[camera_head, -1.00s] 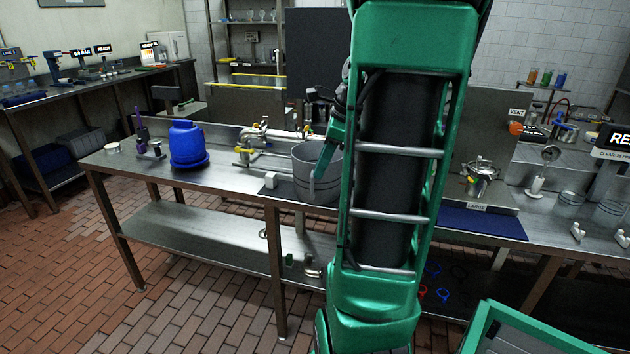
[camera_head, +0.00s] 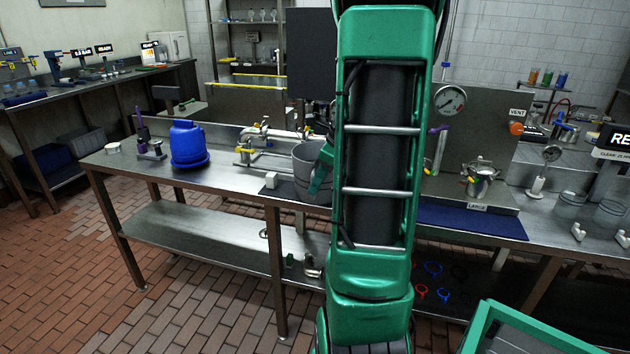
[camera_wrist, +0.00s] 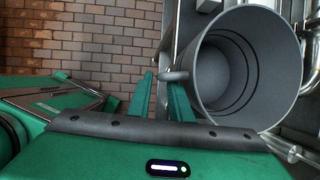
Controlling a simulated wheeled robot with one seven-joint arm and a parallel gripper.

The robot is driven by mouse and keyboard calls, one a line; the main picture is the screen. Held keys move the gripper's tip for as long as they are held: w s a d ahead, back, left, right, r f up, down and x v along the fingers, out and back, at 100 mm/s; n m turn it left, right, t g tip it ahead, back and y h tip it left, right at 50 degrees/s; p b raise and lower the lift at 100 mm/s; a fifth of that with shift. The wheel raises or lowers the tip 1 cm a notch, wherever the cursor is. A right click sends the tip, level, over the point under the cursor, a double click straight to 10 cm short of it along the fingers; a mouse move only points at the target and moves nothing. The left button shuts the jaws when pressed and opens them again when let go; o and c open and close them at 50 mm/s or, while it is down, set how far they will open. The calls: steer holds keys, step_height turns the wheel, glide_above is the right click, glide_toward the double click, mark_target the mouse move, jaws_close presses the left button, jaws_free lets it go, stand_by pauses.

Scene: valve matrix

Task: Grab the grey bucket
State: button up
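The grey bucket (camera_head: 302,162) stands on the steel table, its right part hidden behind my arm in the head view. In the wrist view the bucket (camera_wrist: 285,55) shows its open mouth at the right, with a small grey handle (camera_wrist: 170,75) sticking out on its left side. My gripper (camera_wrist: 161,80) is open, its two green fingers apart. The handle's outer end is at the fingertips, near the right one; I cannot tell whether they touch. In the head view a green finger (camera_head: 321,168) overlaps the bucket's front.
A blue container (camera_head: 187,143) and a yellow-handled valve pipe (camera_head: 262,140) stand left of the bucket. A small white block (camera_head: 271,181) is at the table's front edge. A metal pot (camera_head: 480,178) stands right of my arm. Pipes run close beside the bucket in the wrist view.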

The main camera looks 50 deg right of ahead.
steer(key=shift+x, duration=1.1)
jaws_close()
